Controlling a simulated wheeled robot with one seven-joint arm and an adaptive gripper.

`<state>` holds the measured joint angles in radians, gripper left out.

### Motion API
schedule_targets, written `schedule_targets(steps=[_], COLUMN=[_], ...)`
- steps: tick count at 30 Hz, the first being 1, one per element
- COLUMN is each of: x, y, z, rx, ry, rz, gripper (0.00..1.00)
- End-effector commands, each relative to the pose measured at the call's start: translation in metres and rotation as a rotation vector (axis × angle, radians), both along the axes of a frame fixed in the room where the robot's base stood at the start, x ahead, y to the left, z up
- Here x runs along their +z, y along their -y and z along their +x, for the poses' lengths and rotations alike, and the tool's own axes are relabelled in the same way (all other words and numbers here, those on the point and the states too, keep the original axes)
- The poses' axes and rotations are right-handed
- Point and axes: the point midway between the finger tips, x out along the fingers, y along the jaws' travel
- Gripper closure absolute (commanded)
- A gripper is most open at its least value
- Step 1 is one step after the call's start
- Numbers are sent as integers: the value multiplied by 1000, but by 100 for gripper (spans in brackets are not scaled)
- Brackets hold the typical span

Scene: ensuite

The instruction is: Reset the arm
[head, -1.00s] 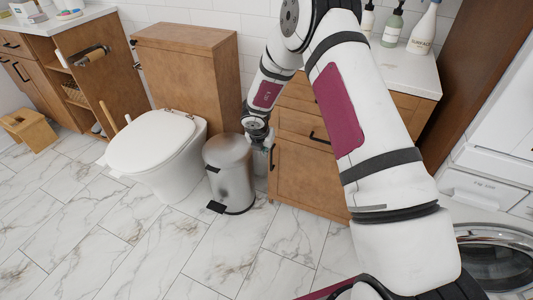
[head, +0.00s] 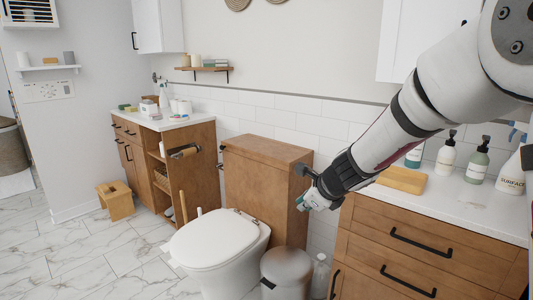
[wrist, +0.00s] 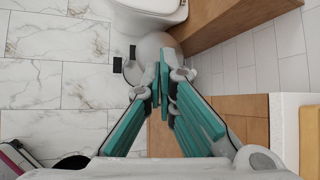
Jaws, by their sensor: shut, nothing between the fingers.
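My arm reaches in from the upper right of the head view, bent down and to the left. My gripper (head: 304,204) hangs above the gap between the toilet and the wooden drawer cabinet, a little above the trash bin. In the wrist view my gripper (wrist: 160,75) points down with its teal fingers together at the tips and nothing between them. The toilet (head: 214,240) has its lid down. The metal trash bin (head: 286,272) has its lid shut.
The drawer cabinet (head: 420,250) stands right, its white counter bearing a wooden board (head: 402,179), pump bottles (head: 447,154) and a spray bottle (head: 511,172). A wooden stool (head: 116,200) stands left. The tiled floor (head: 75,260) at left is clear.

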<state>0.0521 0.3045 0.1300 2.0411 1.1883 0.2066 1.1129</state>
Motion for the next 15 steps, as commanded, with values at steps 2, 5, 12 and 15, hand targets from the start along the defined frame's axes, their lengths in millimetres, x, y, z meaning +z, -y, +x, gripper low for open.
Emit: schedule_targets(steps=[2,5,12,15], x=[30,55,85,88], y=[-10,-19,-17,-7], z=[-30,-73,-190,-242], rx=[185,416,945,1155], ry=[51,96,162,165], rz=[-89,-208,-506,-628], gripper=[100,100,100,100])
